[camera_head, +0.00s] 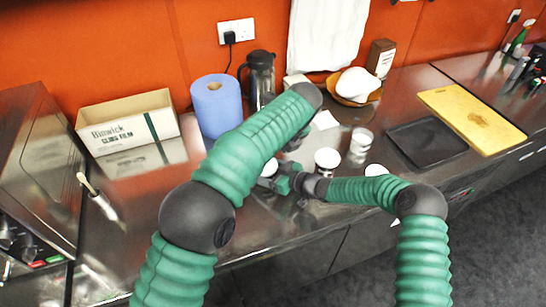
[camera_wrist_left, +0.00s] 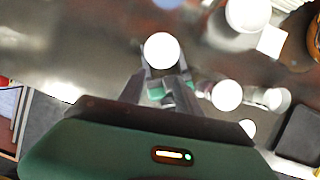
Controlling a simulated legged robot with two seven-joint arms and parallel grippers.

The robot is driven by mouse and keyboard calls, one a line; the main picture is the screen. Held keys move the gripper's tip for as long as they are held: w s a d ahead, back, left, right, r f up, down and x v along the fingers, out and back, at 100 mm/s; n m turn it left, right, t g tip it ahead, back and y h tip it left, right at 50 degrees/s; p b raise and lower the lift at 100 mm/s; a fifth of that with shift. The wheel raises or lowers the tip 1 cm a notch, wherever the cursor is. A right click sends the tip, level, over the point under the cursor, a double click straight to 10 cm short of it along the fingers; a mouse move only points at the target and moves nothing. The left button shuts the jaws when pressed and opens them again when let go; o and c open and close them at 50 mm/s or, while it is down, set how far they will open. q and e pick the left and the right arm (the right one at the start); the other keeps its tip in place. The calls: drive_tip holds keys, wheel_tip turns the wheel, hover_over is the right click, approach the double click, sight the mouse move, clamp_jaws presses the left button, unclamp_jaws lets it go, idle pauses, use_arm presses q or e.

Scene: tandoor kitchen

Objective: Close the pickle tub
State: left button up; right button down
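A small round white-topped tub (camera_head: 270,168) stands on the steel counter, partly hidden behind my arms. In the left wrist view a round white top (camera_wrist_left: 162,50) shows just beyond and between the fingertips of my left gripper (camera_wrist_left: 163,74). These fingers are dark and spread apart; whether they touch the tub cannot be told. In the head view my left gripper is mostly hidden behind its own forearm. My right gripper (camera_head: 277,184) is low beside the tub; its fingers are too small to judge. I cannot tell whether the tub's lid is open or shut.
Other white-topped pots (camera_head: 327,160) stand to the right, close to my right arm. Behind are a blue paper roll (camera_head: 216,106), a dark jug (camera_head: 261,76) and a cling film box (camera_head: 128,123). A black tray (camera_head: 427,143) and yellow board (camera_head: 472,119) lie further right.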

use_arm(q)
drive_tip(key=shift+v, duration=1.95)
use_arm(e)
drive_tip(key=shift+c, duration=0.3)
unclamp_jaws()
drive_tip(key=shift+d, duration=0.1)
use_arm(q)
drive_tip(key=shift+f+b, duration=0.4)
use_arm(e)
drive_tip(key=v, duration=1.6)
drive_tip(key=shift+s+d, duration=0.25)
drive_tip(key=shift+r, duration=0.1)
